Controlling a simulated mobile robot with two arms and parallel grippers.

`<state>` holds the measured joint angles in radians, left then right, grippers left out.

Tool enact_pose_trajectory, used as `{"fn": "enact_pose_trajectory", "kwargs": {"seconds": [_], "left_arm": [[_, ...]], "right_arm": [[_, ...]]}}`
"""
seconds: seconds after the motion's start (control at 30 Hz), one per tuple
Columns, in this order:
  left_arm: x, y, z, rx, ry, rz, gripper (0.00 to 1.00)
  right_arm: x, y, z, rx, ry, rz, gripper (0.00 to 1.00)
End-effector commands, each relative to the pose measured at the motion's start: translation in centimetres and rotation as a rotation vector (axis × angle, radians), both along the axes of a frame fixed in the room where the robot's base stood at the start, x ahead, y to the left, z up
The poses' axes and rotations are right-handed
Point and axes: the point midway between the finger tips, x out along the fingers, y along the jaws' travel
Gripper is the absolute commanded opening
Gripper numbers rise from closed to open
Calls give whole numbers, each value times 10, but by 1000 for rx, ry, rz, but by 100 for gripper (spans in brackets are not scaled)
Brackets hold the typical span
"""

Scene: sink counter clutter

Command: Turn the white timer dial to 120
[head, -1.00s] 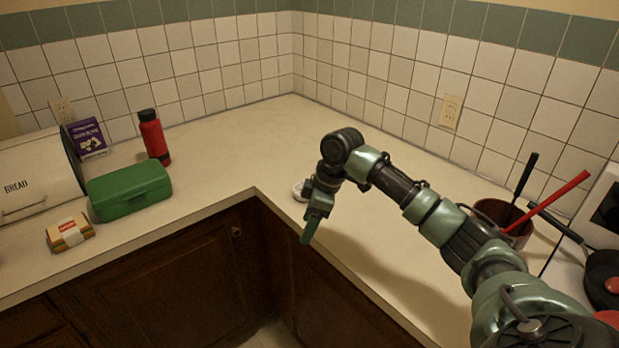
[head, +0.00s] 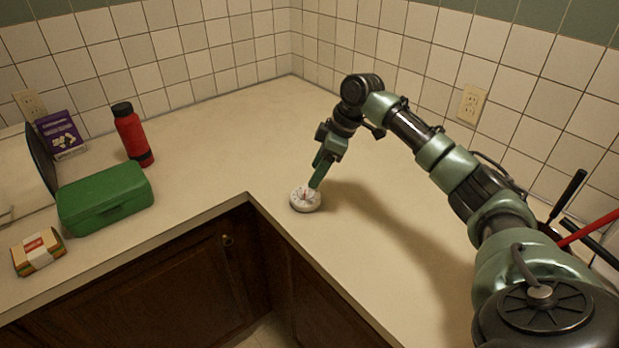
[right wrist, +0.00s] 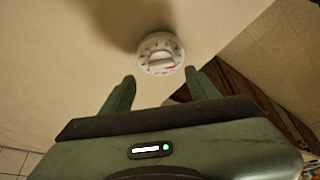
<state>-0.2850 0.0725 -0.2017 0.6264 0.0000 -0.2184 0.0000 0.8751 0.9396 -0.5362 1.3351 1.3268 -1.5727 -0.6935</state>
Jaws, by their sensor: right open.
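The white timer dial (head: 305,198) lies on the counter near its inner corner edge. It is round with a marked face and a red mark; its numbers are too small to read. In the right wrist view the timer (right wrist: 160,54) sits beyond the fingertips, with a pale raised knob across its face. My right gripper (head: 318,184) points down close to the timer in the head view. In the right wrist view its two fingers (right wrist: 160,78) are spread apart with nothing between them, and the timer is in front of the gap. My left gripper is out of view.
A green box (head: 105,200), a red bottle (head: 133,138), a purple box (head: 62,137) and a wrapped sandwich (head: 38,251) stand at the left. Utensils with a red handle (head: 590,228) are at the right. The counter (head: 230,130) behind the timer is clear.

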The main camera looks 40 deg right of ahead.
Motion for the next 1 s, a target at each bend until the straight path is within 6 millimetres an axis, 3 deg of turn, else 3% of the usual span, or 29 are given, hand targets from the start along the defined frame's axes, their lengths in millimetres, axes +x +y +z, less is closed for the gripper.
{"fn": "enact_pose_trajectory", "kwargs": {"seconds": [0.1, 0.27, 0.67, 0.77, 0.9, 1.0], "left_arm": [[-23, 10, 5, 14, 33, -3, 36], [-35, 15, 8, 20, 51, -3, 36], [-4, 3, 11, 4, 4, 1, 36], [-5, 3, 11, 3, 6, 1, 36], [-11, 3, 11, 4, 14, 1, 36], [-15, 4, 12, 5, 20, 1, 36]], "right_arm": [[5, 7, -19, 0, 3, 1, 60], [10, 13, -39, 2, 3, -1, 60], [14, 16, -50, -1, -1, 0, 60], [13, 16, -50, 0, 0, 0, 38], [13, 16, -50, -1, 1, 0, 0], [13, 16, -49, -1, 1, -5, 0]]}}
